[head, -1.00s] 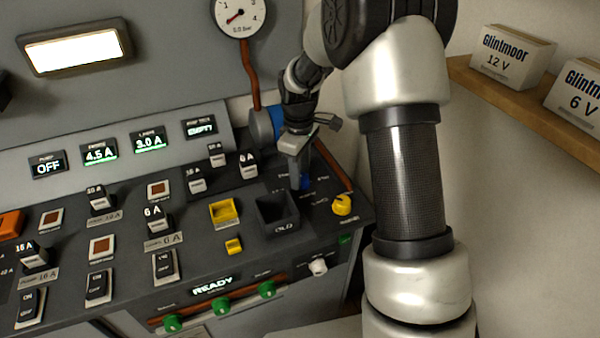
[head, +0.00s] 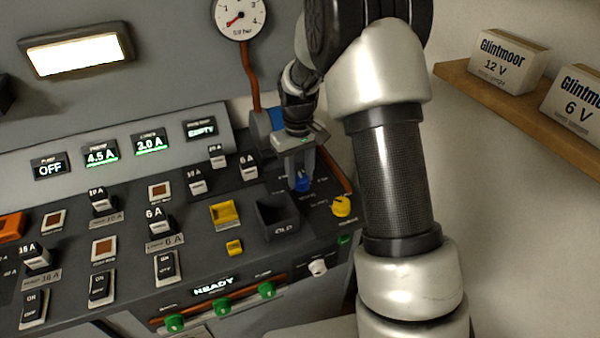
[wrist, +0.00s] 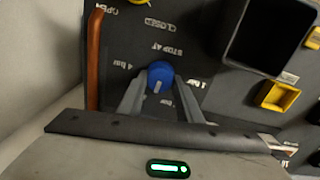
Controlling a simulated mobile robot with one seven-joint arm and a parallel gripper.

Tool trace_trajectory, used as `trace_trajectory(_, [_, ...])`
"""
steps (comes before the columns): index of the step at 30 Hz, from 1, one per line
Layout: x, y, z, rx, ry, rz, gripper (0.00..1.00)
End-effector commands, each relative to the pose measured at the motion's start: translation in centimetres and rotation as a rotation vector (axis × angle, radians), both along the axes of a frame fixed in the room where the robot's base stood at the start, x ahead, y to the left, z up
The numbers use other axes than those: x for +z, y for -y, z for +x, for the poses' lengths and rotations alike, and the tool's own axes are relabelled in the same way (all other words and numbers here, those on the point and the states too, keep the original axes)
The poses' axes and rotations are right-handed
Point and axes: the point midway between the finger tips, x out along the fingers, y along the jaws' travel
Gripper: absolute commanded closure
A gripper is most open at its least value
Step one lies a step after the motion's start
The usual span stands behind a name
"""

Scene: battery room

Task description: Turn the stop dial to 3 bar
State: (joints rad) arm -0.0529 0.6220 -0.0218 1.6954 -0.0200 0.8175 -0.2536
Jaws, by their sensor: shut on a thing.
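The blue stop dial (wrist: 160,72) sits between the two fingers of my gripper (wrist: 160,88) in the wrist view. The fingers are shut on its sides. In the head view my gripper (head: 298,178) reaches down onto the blue dial (head: 302,184) at the panel's right end.
A yellow knob (head: 342,206) and a black open bin (head: 280,218) are close to the dial. A brown pipe (wrist: 95,60) runs beside it. The round gauge (head: 239,16) has its red needle at the low end. A shelf with boxes (head: 506,62) is at right.

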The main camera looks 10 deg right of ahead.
Motion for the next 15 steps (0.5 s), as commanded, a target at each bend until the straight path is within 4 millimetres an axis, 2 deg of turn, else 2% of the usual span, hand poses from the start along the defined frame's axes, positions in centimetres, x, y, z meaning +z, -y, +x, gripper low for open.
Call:
trace_trajectory(6, [0.15, 0.05, 0.10, -0.182, 0.001, -0.001, 0.91])
trace_trajectory(15, [0.15, 0.14, 0.14, -0.357, 0.002, -0.001, 0.91])
